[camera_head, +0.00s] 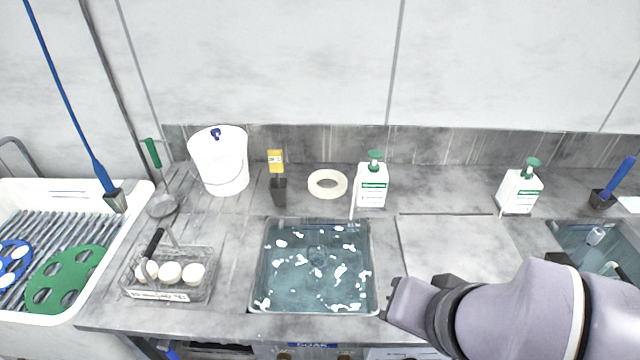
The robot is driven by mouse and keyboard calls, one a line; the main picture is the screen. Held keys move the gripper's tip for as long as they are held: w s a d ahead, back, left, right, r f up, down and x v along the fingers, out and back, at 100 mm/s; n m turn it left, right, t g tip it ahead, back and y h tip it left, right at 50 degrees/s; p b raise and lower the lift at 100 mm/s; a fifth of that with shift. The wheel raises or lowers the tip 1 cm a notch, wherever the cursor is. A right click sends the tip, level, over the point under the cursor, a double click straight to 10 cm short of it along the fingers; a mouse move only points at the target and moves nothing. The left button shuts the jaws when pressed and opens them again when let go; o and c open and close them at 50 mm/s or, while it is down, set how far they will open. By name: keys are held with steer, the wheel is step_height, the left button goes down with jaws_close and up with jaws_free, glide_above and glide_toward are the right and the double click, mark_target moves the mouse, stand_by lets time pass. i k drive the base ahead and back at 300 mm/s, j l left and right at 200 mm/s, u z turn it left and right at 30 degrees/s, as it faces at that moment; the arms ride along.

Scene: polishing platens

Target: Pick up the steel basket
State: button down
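The steel basket (207,290) is a wire basket at the left of the counter, beside the sink. It holds several round white pieces, has an upright handle with a black grip, and bears a white label on its front. My gripper (392,299) is at the end of my arm, over the counter's front edge at the right side of the sink. It is well to the right of the basket and apart from it. Its fingers are dark and seen from the side, so its opening is hidden.
A sink (315,265) of foamy water lies between basket and gripper. Behind stand a white bucket (219,165), a yellow-handled brush (277,180), a tape ring (327,184) and a pump bottle (372,188). A white tray (135,200) with green and blue discs is at far left.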

mark_target(153, 292)
steer(key=u, duration=1.6)
steer(key=z, duration=1.05)
steer(key=i+j+z, duration=0.2)
steer(key=j+z, duration=0.15)
steer(key=j, duration=0.3)
steer(key=i+j+z, duration=0.1)
steer(key=j+z, duration=0.2)
steer(key=j, duration=0.4)
steer(key=j+z, duration=0.35)
steer(key=j, duration=0.35)
steer(key=i, duration=0.05)
